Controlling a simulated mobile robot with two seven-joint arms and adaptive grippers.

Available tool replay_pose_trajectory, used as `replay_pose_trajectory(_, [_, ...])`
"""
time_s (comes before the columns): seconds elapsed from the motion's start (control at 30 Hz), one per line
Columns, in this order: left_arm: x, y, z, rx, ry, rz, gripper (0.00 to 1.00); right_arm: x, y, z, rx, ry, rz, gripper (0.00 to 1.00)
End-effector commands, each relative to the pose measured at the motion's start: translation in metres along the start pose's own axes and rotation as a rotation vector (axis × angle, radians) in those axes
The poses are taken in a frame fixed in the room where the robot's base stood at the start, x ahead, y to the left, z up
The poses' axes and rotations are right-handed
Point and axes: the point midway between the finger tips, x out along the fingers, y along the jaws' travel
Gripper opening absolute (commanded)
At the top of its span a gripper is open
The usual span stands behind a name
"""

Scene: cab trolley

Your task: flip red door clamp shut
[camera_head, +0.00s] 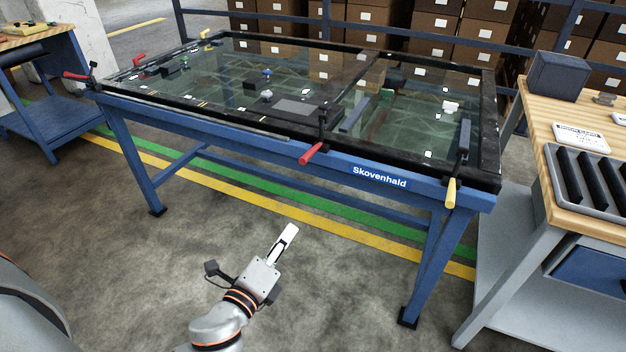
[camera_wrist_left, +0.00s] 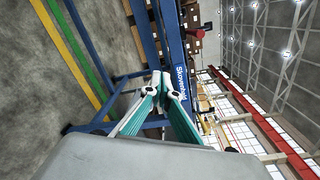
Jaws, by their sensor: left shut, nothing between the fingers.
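A red-handled clamp (camera_head: 312,154) sits on the front edge of the glass-topped blue table (camera_head: 250,130), left of the "Skovenhald" sign. Its handle sticks out toward me past the edge, with a black upright part behind it. Something red, probably this handle (camera_wrist_left: 197,22), shows near the top of the left wrist view. My left gripper (camera_head: 290,231) is shut and empty, in front of and below the table edge, apart from the clamp. Its closed fingers also show in the left wrist view (camera_wrist_left: 164,82). My right gripper is out of view.
Other red handles are at the left corner (camera_head: 76,76) and far left edge (camera_head: 139,58). A yellow handle (camera_head: 451,193) sticks out at the front right. Floor before the table is clear.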

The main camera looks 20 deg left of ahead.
Motion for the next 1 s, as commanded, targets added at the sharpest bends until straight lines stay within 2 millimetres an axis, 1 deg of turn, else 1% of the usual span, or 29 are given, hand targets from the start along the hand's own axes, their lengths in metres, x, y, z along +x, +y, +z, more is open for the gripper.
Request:
replay_pose_trajectory(0.03, [0.006, 0.019, -0.006, 0.129, -0.01, -0.001, 0.0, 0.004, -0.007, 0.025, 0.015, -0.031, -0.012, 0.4])
replay_pose_trajectory(0.1, [0.016, 0.017, -0.001, 0.311, -0.045, -0.031, 0.0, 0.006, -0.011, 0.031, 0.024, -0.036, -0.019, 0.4])
replay_pose_trajectory(0.2, [0.027, 0.013, 0.005, 0.54, -0.093, -0.061, 0.0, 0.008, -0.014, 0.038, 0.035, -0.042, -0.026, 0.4])
replay_pose_trajectory(0.3, [0.034, 0.01, 0.01, 0.718, -0.136, -0.079, 0.0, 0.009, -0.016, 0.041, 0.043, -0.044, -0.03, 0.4])
replay_pose_trajectory(0.4, [0.038, 0.004, 0.014, 0.836, -0.17, -0.092, 0.0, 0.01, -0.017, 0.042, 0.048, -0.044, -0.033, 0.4])
replay_pose_trajectory(0.5, [0.041, -0.001, 0.017, 0.898, -0.19, -0.099, 0.0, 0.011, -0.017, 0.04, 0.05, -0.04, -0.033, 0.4])
replay_pose_trajectory(0.6, [0.042, -0.004, 0.019, 0.92, -0.2, -0.102, 0.0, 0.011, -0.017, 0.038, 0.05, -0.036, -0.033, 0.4])
replay_pose_trajectory(0.87, [0.042, -0.006, 0.019, 0.918, -0.201, -0.104, 0.0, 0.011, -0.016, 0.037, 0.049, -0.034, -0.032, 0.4])
replay_pose_trajectory(1.0, [0.048, -0.009, 0.021, 0.917, -0.204, -0.107, 0.0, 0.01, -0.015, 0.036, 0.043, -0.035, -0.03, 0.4])
